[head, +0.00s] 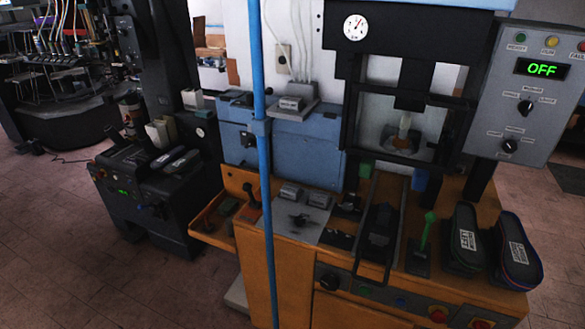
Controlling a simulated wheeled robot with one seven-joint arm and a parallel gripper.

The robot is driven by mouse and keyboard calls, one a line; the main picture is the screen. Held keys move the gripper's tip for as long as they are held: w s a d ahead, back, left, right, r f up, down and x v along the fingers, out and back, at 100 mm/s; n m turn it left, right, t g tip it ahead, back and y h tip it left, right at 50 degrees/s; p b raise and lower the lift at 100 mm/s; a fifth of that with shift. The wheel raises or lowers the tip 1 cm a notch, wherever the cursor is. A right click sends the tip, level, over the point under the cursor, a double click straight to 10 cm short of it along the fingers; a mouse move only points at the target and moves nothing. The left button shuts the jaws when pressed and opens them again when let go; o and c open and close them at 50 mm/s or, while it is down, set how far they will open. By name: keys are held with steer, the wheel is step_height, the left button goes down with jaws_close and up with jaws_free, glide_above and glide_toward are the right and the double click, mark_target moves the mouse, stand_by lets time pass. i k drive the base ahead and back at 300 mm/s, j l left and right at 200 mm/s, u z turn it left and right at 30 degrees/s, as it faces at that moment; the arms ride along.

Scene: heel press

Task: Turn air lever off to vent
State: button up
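The heel press (352,95) stands in the right half of the head view, on an orange-brown bench (285,270). Several controls show, and I cannot tell for certain which is the air lever. A green-tipped upright lever (428,228) stands on a dark base at the bench's right side. A dark lever (250,195) with an orange base stands at the bench's left end. My gripper is not in view.
A grey control box (540,95) shows a green "OFF" display and knobs. Dark shoes or shoe-like forms (465,243) stand at the bench's right. A blue vertical pipe (262,135) crosses in front. Another dark machine (160,195) stands left. Floor at lower left is clear.

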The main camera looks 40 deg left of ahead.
mark_target(247, 188)
steer(key=u, duration=1.85)
steer(key=i+j+u, duration=0.1)
steer(key=u, duration=0.35)
steer(key=i+u, duration=0.3)
steer(key=u, duration=0.2)
steer(key=i+u, duration=0.2)
steer(key=u, duration=0.25)
steer(key=i+l+u, duration=0.15)
steer(key=u, duration=0.3)
